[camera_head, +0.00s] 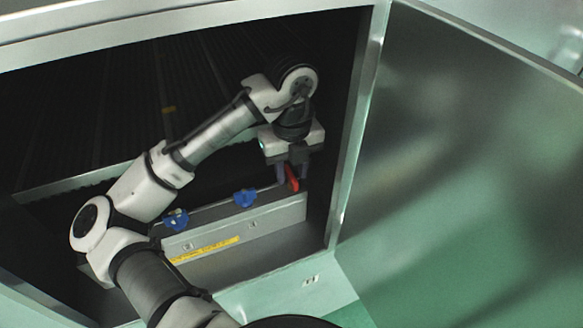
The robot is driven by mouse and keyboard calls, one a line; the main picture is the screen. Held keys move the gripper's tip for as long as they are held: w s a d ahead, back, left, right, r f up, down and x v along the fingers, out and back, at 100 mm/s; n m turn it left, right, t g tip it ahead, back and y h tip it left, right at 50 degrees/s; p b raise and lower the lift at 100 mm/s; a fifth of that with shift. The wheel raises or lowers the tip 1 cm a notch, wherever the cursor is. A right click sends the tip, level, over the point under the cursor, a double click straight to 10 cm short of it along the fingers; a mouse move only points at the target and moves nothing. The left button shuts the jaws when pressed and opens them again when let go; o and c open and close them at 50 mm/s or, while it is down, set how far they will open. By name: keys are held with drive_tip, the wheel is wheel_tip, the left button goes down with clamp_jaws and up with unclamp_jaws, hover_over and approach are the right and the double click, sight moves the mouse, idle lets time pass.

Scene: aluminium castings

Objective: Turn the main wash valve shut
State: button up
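A red valve handle (292,178) shows at the right end of a grey metal box inside the cabinet. Two blue valve handles, a left one (176,219) and a middle one (245,197), sit along the same box. Which handle is the main wash valve is not readable here. My gripper (291,177) points down at the red handle, with its dark fingers on either side of it. The fingers hide part of the handle. I cannot tell whether they touch it or are closed on it.
The grey box (262,223) carries a yellow label (205,250) too small to read. The cabinet's right frame post (350,150) stands close to my gripper. A large open door panel (470,180) fills the right side. The cabinet's interior is dark.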

sight(291, 175)
wheel_tip(291, 175, up, 8)
drive_tip(key=shift+f+b, duration=0.25)
drive_tip(key=shift+b, duration=0.2)
drive_tip(key=shift+s, duration=0.1)
idle(0.4)
